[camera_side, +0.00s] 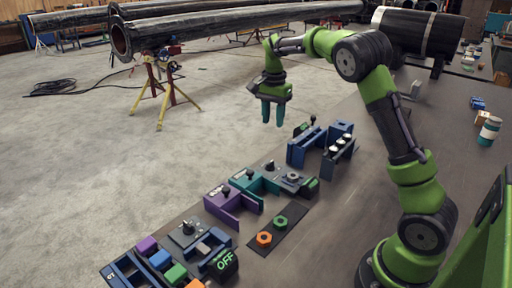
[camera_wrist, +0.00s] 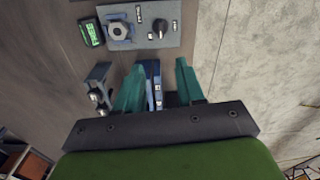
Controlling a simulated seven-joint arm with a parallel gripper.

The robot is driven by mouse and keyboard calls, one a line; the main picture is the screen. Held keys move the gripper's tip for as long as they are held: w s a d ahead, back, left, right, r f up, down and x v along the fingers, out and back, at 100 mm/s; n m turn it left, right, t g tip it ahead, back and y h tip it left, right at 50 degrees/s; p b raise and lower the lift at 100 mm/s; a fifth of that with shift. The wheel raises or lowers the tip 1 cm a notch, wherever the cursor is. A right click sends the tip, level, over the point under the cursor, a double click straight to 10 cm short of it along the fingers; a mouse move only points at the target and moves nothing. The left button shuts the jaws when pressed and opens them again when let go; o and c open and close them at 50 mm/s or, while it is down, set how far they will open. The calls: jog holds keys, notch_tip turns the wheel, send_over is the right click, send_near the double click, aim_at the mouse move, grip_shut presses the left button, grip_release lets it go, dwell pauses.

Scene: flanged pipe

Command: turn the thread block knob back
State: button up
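A grey panel (camera_wrist: 140,43) in the wrist view carries a black knob (camera_wrist: 160,28), a metal hex nut (camera_wrist: 120,30) and small labels. It looks like the thread block, though its labels are too small to read. A small green-lit display (camera_wrist: 91,33) sits at its left end. In the side view the same panel (camera_side: 282,182) is on the table, with its knob (camera_side: 270,165) standing up. My gripper (camera_side: 273,122) is high above the table, behind the panel and apart from it. Its teal fingers (camera_wrist: 160,78) are spread with nothing held.
Blue blocks (camera_side: 305,150) with black-and-white knobs stand below my gripper. A dark mat (camera_side: 290,228) holds orange and green nuts.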

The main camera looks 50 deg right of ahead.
aim_at(270, 162)
jog(key=shift+m, duration=0.7)
jog(key=f, duration=1.5)
jog(key=shift+w+a+f, duration=0.1)
jog(key=shift+a+f, duration=0.05)
jog(key=shift+a, duration=0.05)
grip_shut()
